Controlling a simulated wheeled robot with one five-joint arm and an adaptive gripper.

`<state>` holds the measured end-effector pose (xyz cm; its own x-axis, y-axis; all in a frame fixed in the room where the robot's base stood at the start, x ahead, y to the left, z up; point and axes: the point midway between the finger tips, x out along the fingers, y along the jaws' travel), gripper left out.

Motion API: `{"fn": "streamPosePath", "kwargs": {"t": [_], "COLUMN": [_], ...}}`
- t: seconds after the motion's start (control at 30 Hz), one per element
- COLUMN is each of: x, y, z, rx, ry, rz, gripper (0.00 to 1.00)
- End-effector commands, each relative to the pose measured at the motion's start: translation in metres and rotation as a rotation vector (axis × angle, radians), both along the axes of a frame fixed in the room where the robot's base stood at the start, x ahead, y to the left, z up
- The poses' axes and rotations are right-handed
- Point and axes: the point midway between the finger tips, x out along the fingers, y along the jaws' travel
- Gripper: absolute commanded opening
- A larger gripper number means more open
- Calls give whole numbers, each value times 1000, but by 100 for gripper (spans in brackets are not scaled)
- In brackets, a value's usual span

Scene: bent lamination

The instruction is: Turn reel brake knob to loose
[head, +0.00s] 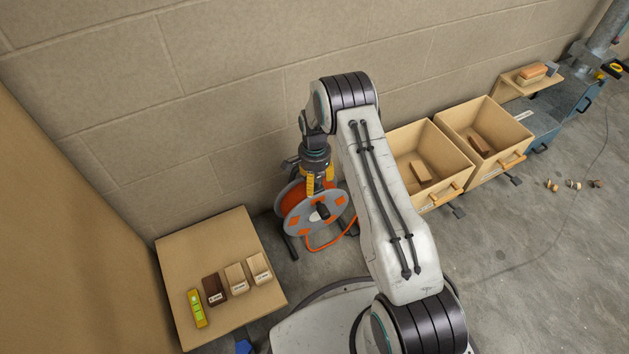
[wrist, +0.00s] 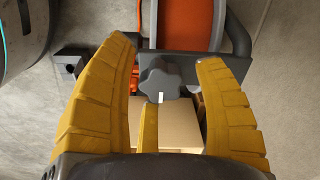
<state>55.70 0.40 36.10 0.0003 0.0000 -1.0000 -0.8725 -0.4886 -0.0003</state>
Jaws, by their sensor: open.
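The cable reel (head: 311,206) stands on the floor by the wall in the head view, with orange cable and grey side discs. Its brake knob (wrist: 160,78) is a dark lobed knob with a white mark at its lower edge, in the wrist view. My gripper (wrist: 169,50) is open, its yellow fingers on either side of the knob with gaps to both. In the head view my gripper (head: 318,184) is over the upper part of the reel. The knob cannot be made out there.
A low wooden table (head: 215,257) with labelled blocks and a yellow level stands at left. Two open wooden drawers (head: 450,196) are right of my arm. Small pieces lie on the floor at far right. Orange cable loops below the reel.

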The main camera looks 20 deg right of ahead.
Motion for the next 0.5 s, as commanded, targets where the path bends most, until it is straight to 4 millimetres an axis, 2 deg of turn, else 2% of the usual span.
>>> {"fn": "streamPosePath", "kwargs": {"t": [0.33, 0.5], "x": [0, 0], "y": [0, 0], "z": [-2, -2], "rx": [0, 0], "ry": [0, 0], "rz": [0, 0], "gripper": [65, 50]}}
